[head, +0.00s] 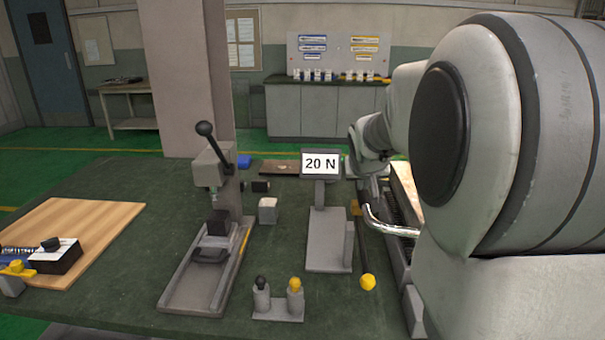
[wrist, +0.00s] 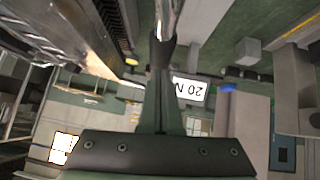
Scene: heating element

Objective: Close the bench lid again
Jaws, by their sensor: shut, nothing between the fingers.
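At the right of the bench, partly behind my arm, is a unit with a dark ribbed edge (head: 400,210) and a curved chrome handle (head: 385,228). In the wrist view the ribbed edge (wrist: 115,25) runs along the upper left. My gripper (wrist: 162,36) is shut, and a chrome bar (wrist: 168,12) shows right at its fingertips; I cannot tell whether they touch. My arm hides most of the unit in the head view, so I cannot make out the lid or how far open it is.
A "20 N" display (head: 320,164) on a grey stand is left of the handle. A lever press (head: 215,170), a two-peg holder (head: 278,307) and a yellow knob (head: 368,282) stand on the green bench. A wooden board (head: 85,225) lies at left.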

